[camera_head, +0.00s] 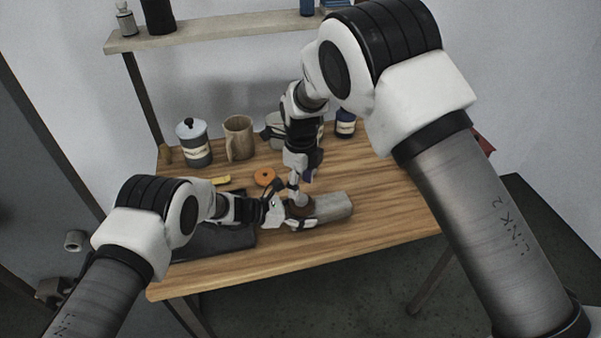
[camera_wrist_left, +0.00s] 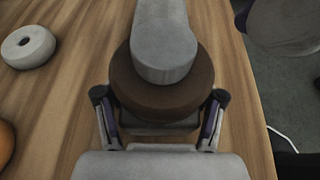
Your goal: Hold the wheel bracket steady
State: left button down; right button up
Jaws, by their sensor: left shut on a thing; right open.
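The wheel bracket is a long grey rounded piece (camera_head: 333,206) with a brown round end, low over the wooden table. In the left wrist view the grey piece (camera_wrist_left: 164,40) lies over a brown disc (camera_wrist_left: 150,92). My left gripper (camera_head: 292,216) is shut on the bracket, with a finger at each side of the brown disc; the fingers also show in the left wrist view (camera_wrist_left: 162,105). My right gripper (camera_head: 302,177) is open and points down, close above the brown end. Its fingertips are partly hidden, and I cannot tell whether they touch.
An orange ring (camera_head: 265,177) lies behind the left gripper. A pale ring (camera_wrist_left: 28,46) lies left of the bracket in the left wrist view. A lidded canister (camera_head: 194,146), a mug (camera_head: 238,138) and a blue jar (camera_head: 345,124) stand along the back. The table's right front is clear.

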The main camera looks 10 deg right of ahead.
aim_at(301, 199)
pick_arm(q)
jog(key=shift+s+f, duration=0.2)
jog(key=shift+f, duration=0.05)
pick_arm(e)
notch_tip(301, 199, down, 4)
jog(key=shift+f, duration=0.25)
grip_shut()
jog(key=n, duration=0.6)
jog(key=shift+s+n, duration=0.1)
jog(key=shift+n, duration=0.3)
jog(key=n, duration=1.8)
pick_arm(q)
jog(key=shift+d, duration=0.1)
pick_arm(e)
jog(key=n, duration=0.3)
pick_arm(q)
jog(key=shift+s, duration=0.1)
pick_arm(e)
jog(key=n, duration=0.9)
pick_arm(q)
jog(key=shift+f, duration=0.1)
pick_arm(e)
jog(key=n, duration=0.4)
jog(key=shift+a+n, duration=0.1)
jog(key=shift+n, duration=0.2)
jog(key=shift+r, duration=0.15)
